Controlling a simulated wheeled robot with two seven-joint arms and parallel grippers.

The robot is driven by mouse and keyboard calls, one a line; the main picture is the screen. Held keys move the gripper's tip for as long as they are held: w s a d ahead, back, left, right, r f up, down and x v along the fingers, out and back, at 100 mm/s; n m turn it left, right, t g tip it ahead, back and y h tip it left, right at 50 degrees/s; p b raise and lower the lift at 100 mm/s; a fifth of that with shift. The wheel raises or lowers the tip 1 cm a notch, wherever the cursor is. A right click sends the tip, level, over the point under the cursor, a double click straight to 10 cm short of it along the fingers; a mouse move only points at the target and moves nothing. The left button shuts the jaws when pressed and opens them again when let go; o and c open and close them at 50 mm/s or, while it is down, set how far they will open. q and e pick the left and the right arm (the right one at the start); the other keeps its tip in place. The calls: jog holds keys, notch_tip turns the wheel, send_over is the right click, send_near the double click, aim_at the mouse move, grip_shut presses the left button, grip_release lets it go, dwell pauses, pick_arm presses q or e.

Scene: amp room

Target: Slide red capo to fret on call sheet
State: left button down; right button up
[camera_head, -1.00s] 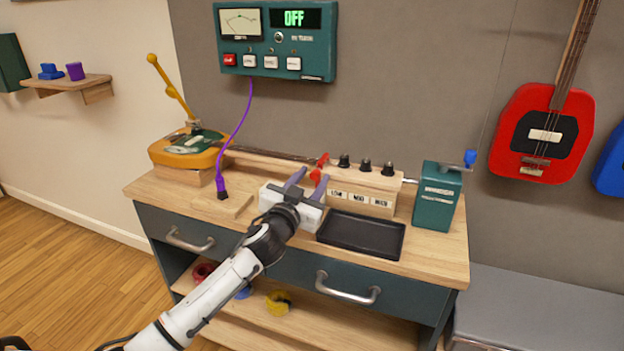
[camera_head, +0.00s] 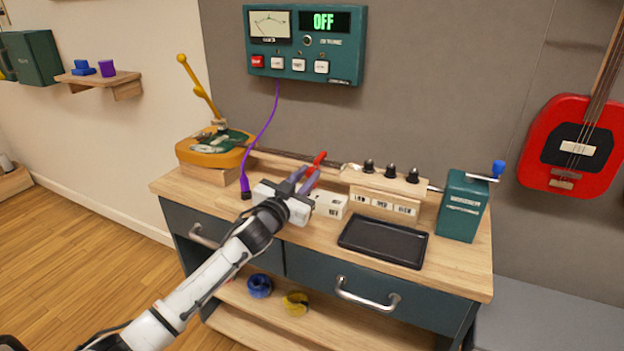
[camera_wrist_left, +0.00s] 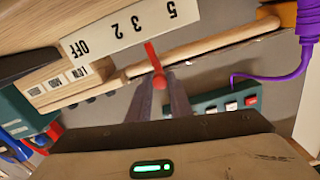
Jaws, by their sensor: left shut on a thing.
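The red capo (camera_head: 317,162) stands on the long wooden neck (camera_head: 278,160) that runs from the yellow instrument body (camera_head: 203,150) to the wooden box with knobs. My left gripper (camera_head: 304,181) is shut on the capo from the front. In the left wrist view the capo (camera_wrist_left: 153,62) sits between the fingertips (camera_wrist_left: 160,84), against the neck (camera_wrist_left: 205,48). A white scale block (camera_head: 329,205) lies below the neck, partly hidden by my gripper. In the wrist view the block (camera_wrist_left: 118,32) reads OFF, 2, 3, 5. I cannot make out a call sheet. My right gripper is not in view.
The knob box (camera_head: 385,190) is right of the capo, with a black tray (camera_head: 383,241) in front and a green crank box (camera_head: 462,206) farther right. A purple cable (camera_head: 262,135) hangs left of my gripper from the wall panel (camera_head: 305,45), which reads OFF.

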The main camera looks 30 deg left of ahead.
pick_arm(q)
jog(key=a, duration=0.4)
jog(key=shift+s+a, duration=0.2)
jog(key=shift+s, duration=0.15)
jog(key=c, duration=1.6)
grip_release()
jog(key=shift+d, duration=0.1)
jog(key=s, duration=0.3)
jog(key=s+d, duration=0.1)
jog(key=s, duration=0.6)
jog(key=shift+s+d, duration=0.1)
jog(key=shift+d, duration=0.1)
